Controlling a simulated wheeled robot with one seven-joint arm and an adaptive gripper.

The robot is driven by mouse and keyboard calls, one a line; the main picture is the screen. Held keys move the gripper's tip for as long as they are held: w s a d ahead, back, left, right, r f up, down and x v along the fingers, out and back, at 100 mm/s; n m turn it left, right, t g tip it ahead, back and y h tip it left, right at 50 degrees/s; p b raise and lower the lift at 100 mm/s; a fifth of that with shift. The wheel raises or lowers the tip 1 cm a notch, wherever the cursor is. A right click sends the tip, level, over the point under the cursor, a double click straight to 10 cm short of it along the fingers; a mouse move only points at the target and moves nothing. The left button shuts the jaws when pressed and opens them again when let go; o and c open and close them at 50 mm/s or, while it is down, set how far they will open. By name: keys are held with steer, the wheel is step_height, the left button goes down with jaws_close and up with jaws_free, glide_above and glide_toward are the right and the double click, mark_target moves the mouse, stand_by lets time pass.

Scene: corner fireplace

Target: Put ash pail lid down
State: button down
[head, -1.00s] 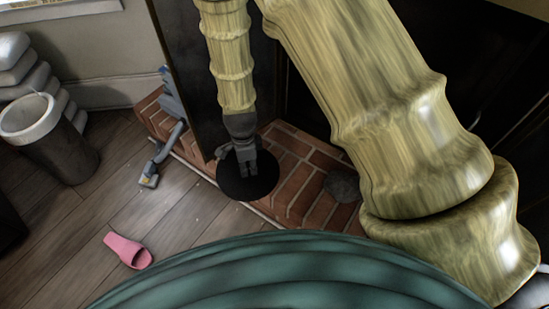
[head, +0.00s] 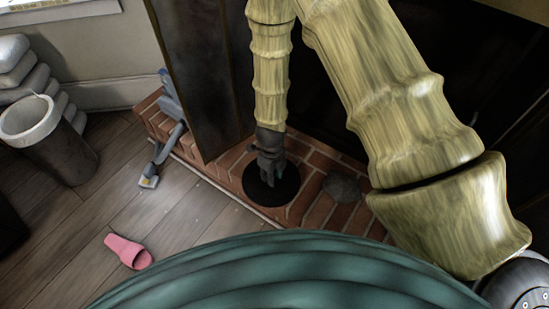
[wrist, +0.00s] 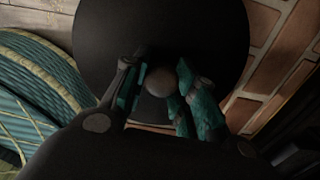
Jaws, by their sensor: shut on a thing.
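The ash pail lid (head: 286,193) is a flat black disc over the brick hearth in the head view. It fills the upper middle of the wrist view (wrist: 110,45). My gripper (head: 270,176) points down above the middle of the lid. In the wrist view its fingers (wrist: 160,95) are closed around the lid's round knob (wrist: 182,72). I cannot tell whether the lid rests on the bricks or hangs just above them. The lid hides the bricks beneath it.
The brick hearth (head: 222,168) runs along the dark fireplace. A grey round stone-like thing (head: 342,187) lies right of the lid. A blue-grey long-handled tool (head: 160,160) leans at the left. A pink slipper (head: 128,251) and a dark bucket with a pale rim (head: 60,150) are on the floor.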

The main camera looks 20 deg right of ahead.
steer(key=w+d+b, duration=0.1)
steer(key=w, duration=0.2)
steer(key=w+d, duration=0.1)
steer(key=w, duration=0.2)
steer(key=w+d+f+b, duration=0.1)
steer(key=w+d, duration=0.1)
steer(key=w, duration=0.1)
steer(key=shift+w+b, duration=0.3)
steer(key=shift+w, duration=0.1)
steer(key=shift+f+b, duration=0.95)
steer(key=shift+f, duration=0.85)
steer(key=shift+r, duration=0.1)
steer(key=c, duration=1.1)
jaws_free()
steer(key=shift+c, duration=0.2)
step_height(320, 180, up, 12)
steer(key=p, duration=0.4)
steer(key=shift+p, duration=0.4)
